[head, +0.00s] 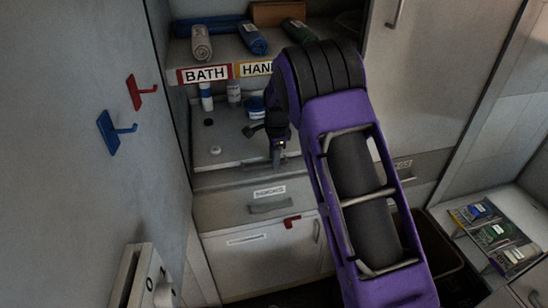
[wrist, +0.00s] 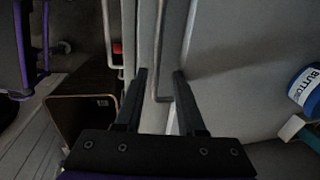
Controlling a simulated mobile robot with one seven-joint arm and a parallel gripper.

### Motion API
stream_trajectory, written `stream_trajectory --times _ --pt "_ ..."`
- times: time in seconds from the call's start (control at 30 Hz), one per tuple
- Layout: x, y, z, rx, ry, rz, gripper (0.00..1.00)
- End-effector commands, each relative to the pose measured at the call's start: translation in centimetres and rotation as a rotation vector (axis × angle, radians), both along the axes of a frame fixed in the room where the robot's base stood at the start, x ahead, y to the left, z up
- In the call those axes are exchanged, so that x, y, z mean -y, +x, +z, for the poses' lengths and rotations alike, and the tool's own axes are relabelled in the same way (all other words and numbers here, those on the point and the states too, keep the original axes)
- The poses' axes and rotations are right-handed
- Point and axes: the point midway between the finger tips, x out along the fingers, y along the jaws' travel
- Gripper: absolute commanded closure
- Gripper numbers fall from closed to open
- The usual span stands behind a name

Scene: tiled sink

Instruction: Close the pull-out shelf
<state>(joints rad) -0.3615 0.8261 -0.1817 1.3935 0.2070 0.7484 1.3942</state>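The pull-out shelf (head: 232,149) is a grey slab below the BATH-labelled shelf in the head view, with small containers on it. It sticks out over the drawer below. In the wrist view its grey surface (wrist: 235,85) fills the right side, with a blue-lidded jar marked BUTTONS at the edge. My gripper (head: 279,158) is over the shelf's front part in the head view. In the wrist view my gripper (wrist: 159,73) has its two fingers apart, with the shelf's front edge and a thin metal bar (wrist: 163,98) showing between them. I cannot tell whether they touch.
A closed drawer (head: 252,204) and a cabinet door (head: 262,257) lie below. A red hook (head: 139,92) and a blue hook (head: 113,131) are on the left wall. A brown bin (wrist: 72,113) stands on the floor. Rolled towels (head: 201,44) lie on the upper shelf.

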Motion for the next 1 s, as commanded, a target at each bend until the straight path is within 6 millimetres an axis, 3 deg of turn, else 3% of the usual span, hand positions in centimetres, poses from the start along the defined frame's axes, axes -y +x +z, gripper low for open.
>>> stream_trajectory --times 0.23,0.7,1.0 --pt "0.1 -0.5 3.1 0.004 0.001 0.0 0.58" --pt "0.7 -2.5 13.9 0.004 0.001 0.0 0.58" --pt "0.9 -3.1 17.0 0.002 0.0 0.0 0.58"
